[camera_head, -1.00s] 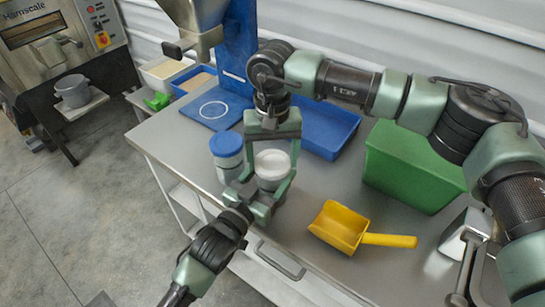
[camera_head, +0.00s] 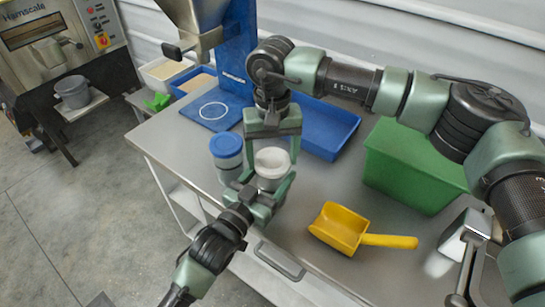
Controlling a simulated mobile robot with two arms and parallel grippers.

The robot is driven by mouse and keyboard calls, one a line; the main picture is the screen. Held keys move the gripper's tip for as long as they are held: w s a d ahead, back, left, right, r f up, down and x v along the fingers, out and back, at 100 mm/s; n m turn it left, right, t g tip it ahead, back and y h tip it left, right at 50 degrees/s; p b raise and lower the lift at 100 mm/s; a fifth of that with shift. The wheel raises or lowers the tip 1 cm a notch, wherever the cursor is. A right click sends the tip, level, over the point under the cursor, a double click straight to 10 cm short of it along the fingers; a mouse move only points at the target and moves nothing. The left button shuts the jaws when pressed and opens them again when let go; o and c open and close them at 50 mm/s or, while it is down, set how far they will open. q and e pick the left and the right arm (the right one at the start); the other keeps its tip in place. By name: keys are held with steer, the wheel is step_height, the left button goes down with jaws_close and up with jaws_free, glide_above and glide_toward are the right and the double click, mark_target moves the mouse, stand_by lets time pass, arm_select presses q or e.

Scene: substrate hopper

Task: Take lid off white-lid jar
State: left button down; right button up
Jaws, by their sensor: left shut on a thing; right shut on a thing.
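The white-lid jar (camera_head: 268,183) stands near the front edge of the metal table, left of the yellow scoop. Its white lid (camera_head: 271,160) is on top of the jar or just at its rim; I cannot tell if there is a gap. My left gripper (camera_head: 270,187) comes from the front and is shut around the jar's body. My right gripper (camera_head: 272,150) comes from above and is shut on the white lid. The fingers hide parts of the jar's sides.
A blue-lid jar (camera_head: 227,155) stands close on the left. A yellow scoop (camera_head: 342,228) and a green bin (camera_head: 410,170) are to the right. A blue tray (camera_head: 328,130) lies behind. A blue hopper stand (camera_head: 237,50) rises at the back.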

mark_target(272, 160)
steer(key=shift+r, duration=0.7)
steer(key=shift+r, duration=2)
arm_select(q)
steer(key=shift+c, duration=0.6)
jaws_free()
